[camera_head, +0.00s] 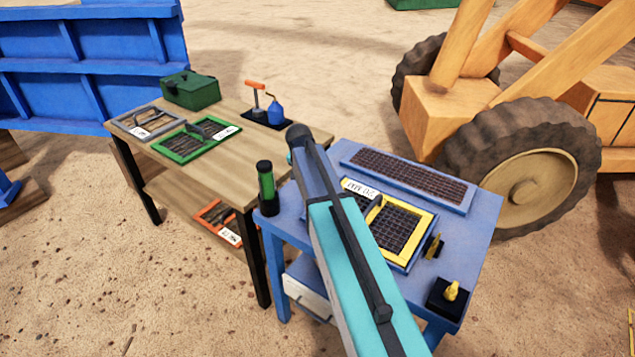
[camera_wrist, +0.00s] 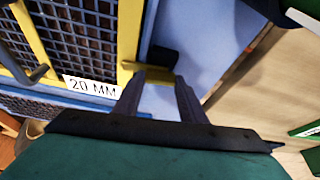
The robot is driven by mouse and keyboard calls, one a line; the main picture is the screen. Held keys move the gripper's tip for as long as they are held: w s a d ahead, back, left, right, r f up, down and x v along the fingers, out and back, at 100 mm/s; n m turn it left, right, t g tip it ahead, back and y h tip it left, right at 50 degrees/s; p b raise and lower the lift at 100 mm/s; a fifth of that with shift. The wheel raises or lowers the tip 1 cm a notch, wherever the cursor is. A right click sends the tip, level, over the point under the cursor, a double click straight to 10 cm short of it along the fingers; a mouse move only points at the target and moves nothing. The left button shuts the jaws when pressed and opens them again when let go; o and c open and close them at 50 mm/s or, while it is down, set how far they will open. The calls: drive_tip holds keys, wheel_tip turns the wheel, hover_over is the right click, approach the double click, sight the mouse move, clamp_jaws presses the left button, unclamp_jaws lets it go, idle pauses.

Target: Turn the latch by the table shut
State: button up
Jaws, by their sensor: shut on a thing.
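The latch by the table is a yellow bar (camera_wrist: 152,74) with a black pivot block (camera_wrist: 163,56) beside it, in the wrist view. Its left end lies close to the corner of the yellow screen frame (camera_wrist: 129,32); I cannot tell whether it overlaps the frame. My gripper (camera_wrist: 161,78) has its two dark fingers at the bar, shut on it. In the head view my arm hides this latch and my gripper. The yellow frame (camera_head: 420,251) shows there on the blue stand (camera_head: 480,225), with a 20 MM label.
A green-bodied bottle (camera_head: 267,187) stands at the stand's corner. Another latch (camera_head: 433,246) and a yellow knob (camera_head: 451,291) sit at the right.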

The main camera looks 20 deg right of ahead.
drive_tip(key=shift+w+a+m, duration=0.15)
drive_tip(key=shift+w+m, duration=0.05)
drive_tip(key=shift+m, duration=0.5)
drive_tip(key=o, duration=1.1)
drive_tip(key=shift+c, duration=0.2)
drive_tip(key=shift+s+r, duration=0.1)
drive_tip(key=b+v, duration=0.2)
drive_tip(key=v, duration=1.1)
drive_tip(key=shift+a+r, duration=0.25)
drive_tip(key=shift+a, duration=0.05)
